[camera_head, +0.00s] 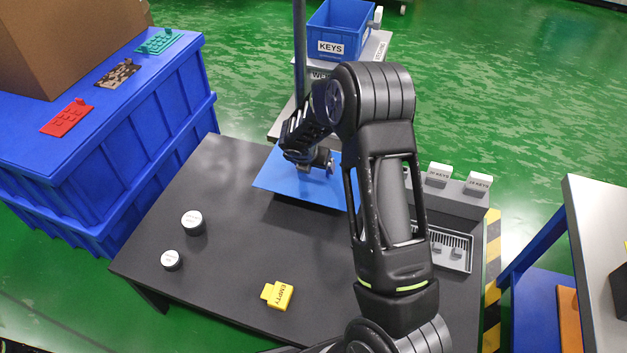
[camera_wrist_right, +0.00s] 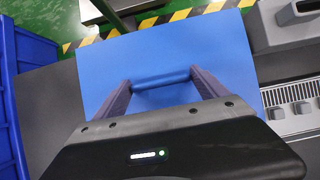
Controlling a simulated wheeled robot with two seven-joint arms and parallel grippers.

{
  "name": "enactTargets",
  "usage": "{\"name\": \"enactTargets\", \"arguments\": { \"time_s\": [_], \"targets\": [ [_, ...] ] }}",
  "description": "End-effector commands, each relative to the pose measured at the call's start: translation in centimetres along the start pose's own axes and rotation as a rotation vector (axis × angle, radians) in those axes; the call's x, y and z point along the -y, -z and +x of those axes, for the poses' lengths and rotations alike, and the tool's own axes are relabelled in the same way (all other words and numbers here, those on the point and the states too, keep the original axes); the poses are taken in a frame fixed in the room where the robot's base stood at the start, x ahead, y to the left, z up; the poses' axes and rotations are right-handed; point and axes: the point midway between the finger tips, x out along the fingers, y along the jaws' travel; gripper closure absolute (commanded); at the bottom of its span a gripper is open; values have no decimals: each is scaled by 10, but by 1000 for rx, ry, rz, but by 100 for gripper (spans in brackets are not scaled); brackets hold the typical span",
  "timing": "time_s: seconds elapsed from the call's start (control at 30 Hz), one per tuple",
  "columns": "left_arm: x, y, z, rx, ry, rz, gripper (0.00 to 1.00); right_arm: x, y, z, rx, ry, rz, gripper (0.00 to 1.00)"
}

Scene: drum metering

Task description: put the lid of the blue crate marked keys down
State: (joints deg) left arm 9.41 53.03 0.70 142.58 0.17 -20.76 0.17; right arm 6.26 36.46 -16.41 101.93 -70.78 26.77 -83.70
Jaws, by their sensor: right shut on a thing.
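The blue crate marked KEYS (camera_head: 342,33) stands open at the top of the head view, on a grey stand behind the table. Its lid is a flat blue panel (camera_head: 280,181) over the back part of the dark table. In the right wrist view the lid (camera_wrist_right: 190,52) fills the middle, with a blue bar handle (camera_wrist_right: 160,79) on it. My right gripper (camera_wrist_right: 160,84) is shut on this handle. In the head view the right gripper (camera_head: 318,165) is partly hidden by my arm. I cannot tell whether the lid touches the table. My left gripper is out of view.
The dark table (camera_head: 225,265) holds two white-topped round containers (camera_head: 193,222) (camera_head: 171,260), a yellow EMPTY block (camera_head: 277,294) and a grey slotted tray (camera_head: 452,248). Grey blocks marked 20 KEYS (camera_head: 478,182) stand at the right.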

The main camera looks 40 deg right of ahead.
Motion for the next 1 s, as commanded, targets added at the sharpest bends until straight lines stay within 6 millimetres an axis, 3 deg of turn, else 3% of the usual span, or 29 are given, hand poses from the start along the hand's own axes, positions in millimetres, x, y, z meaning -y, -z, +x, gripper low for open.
{"name": "enactTargets", "arguments": {
  "time_s": [0.17,0.5,0.9,0.93,1.0],
  "targets": [
    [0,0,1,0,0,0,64,0,0,1,1,0,0,76],
    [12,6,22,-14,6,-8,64,0,24,42,1,1,-1,76],
    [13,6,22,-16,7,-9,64,0,25,45,1,0,1,76],
    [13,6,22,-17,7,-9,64,0,26,45,0,1,1,16],
    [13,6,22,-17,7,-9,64,0,26,44,0,1,1,10]
  ]
}}
